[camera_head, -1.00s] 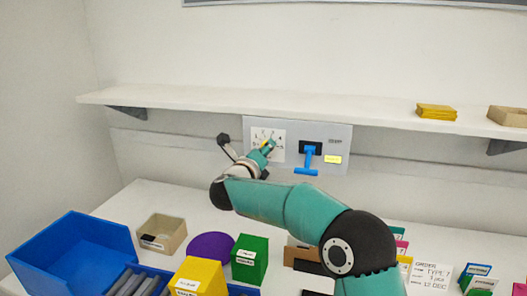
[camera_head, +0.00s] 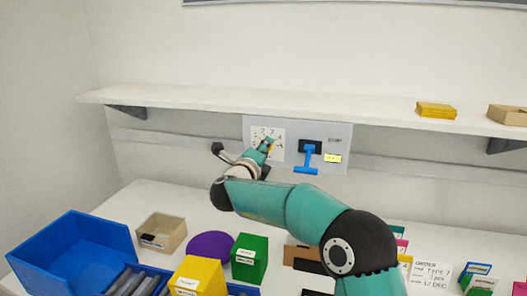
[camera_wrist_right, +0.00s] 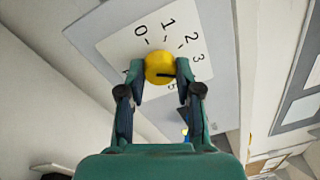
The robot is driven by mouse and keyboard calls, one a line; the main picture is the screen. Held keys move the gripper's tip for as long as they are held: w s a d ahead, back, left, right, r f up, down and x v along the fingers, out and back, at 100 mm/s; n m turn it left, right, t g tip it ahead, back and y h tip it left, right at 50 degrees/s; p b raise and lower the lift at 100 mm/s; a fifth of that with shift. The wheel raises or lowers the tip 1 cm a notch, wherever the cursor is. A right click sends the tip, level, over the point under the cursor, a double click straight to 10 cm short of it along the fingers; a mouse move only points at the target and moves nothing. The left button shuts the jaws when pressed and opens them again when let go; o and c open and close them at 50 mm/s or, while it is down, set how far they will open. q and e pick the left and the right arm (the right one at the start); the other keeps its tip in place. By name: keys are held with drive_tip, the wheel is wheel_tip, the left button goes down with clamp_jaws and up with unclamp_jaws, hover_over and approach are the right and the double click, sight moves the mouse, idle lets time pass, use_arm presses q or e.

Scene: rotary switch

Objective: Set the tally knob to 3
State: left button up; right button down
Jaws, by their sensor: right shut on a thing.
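The tally knob (camera_wrist_right: 158,66) is a round yellow knob on a white dial card (camera_wrist_right: 118,46) with black numerals. In the wrist view the fingers of my right gripper (camera_wrist_right: 158,72) are shut on it, one on each side. A dark mark on the knob reaches toward the right finger. The numerals 0, 1, 2 and 3 show above and right of the knob; others are partly hidden by the fingers, so I cannot tell which one the mark meets. In the head view my right gripper (camera_head: 267,147) is at the dial card (camera_head: 270,133). My left gripper is not in view.
A blue lever (camera_head: 307,158) and a yellow label (camera_head: 332,158) sit right of the dial on the grey panel (camera_head: 338,136). A white shelf (camera_head: 300,106) juts out above. Below, the table holds a blue bin (camera_head: 75,250), a beige box (camera_head: 161,233) and a green box (camera_head: 249,258).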

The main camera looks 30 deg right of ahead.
drive_tip(key=shift+f+n, duration=0.2)
drive_tip(key=shift+n, duration=1.4)
drive_tip(key=c, duration=0.8)
unclamp_jaws()
drive_tip(key=shift+w, duration=0.1)
drive_tip(key=shift+a+r, duration=0.1)
drive_tip(key=v, duration=1.2)
